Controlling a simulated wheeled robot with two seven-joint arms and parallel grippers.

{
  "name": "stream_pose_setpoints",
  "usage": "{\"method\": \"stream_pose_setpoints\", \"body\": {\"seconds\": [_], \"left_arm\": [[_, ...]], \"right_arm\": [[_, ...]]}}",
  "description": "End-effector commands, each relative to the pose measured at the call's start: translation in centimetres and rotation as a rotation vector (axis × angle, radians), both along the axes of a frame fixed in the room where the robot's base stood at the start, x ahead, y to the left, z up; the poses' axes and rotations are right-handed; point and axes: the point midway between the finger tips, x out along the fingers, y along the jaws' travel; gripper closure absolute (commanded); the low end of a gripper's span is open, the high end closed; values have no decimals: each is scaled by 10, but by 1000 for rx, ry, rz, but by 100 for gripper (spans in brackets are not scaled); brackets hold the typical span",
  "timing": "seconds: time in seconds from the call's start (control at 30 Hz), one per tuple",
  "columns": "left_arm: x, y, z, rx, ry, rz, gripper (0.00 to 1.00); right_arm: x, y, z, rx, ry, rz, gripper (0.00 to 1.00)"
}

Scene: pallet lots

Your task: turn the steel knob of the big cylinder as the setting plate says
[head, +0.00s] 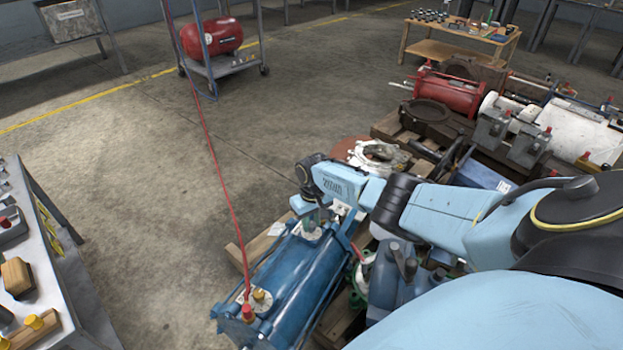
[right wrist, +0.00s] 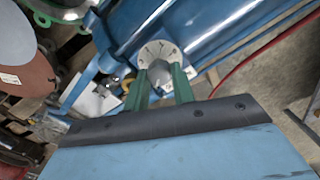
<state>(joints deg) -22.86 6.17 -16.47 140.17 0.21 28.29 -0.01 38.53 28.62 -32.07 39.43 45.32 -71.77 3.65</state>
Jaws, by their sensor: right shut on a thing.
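The big blue cylinder (head: 300,268) lies on a wooden pallet below my right arm. My right gripper (head: 312,218) reaches down to its far end. In the right wrist view the green fingers of my right gripper (right wrist: 162,80) are shut on the grey steel knob (right wrist: 160,72), one finger on each side. A round pale dial with dark marks (right wrist: 156,50) shows behind the knob. A small white plate (head: 277,229) is by the cylinder's far end; its writing is too small to read. My left gripper is not in view.
A brass knob (head: 262,296) and a red cap (head: 247,313) sit at the cylinder's near end. A red hose (head: 222,170) rises from there. More machine parts, including a red cylinder (head: 448,92), crowd the right. A grey bench (head: 62,255) stands left; the floor between is clear.

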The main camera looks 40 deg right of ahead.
Motion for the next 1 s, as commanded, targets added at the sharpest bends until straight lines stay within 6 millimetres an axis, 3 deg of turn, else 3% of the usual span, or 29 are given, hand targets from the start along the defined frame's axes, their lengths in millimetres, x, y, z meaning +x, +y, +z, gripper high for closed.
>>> {"method": "stream_pose_setpoints", "body": {"seconds": [0.4,1.0], "left_arm": [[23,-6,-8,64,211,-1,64],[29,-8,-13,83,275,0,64]], "right_arm": [[-1,1,0,-7,31,-386,98],[-1,0,-1,-23,71,-954,98]]}}
